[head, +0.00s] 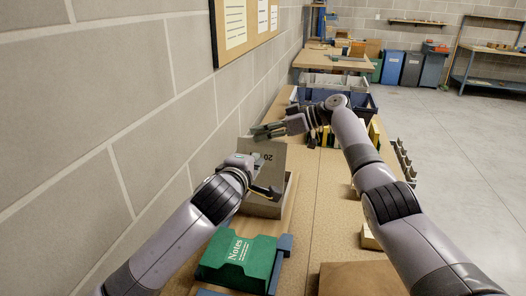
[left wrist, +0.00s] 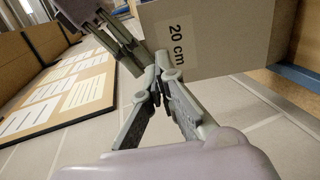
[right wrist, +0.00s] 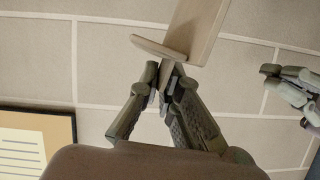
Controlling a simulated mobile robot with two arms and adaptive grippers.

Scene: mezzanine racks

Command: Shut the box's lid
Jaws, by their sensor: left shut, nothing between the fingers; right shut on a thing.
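The box (head: 262,209) stands open on the bench against the wall. Its grey-brown lid (head: 267,157) is raised, with a "20" label; in the left wrist view the lid (left wrist: 245,38) reads "20 cm". My right gripper (head: 258,132) is at the lid's top edge; in the right wrist view (right wrist: 166,82) it is shut on the edge of the lid (right wrist: 195,30). My left gripper (head: 272,192) is in front of the lid near the box; in the left wrist view (left wrist: 163,75) it is shut and empty. The box's inside is mostly hidden.
A green Notes folder holder (head: 238,262) stands on the bench nearer me, and a brown block (head: 360,279) lies at the front right. Blue bins (head: 355,102) stand farther back. The wall runs close on the left. Bare bench shows right of the box.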

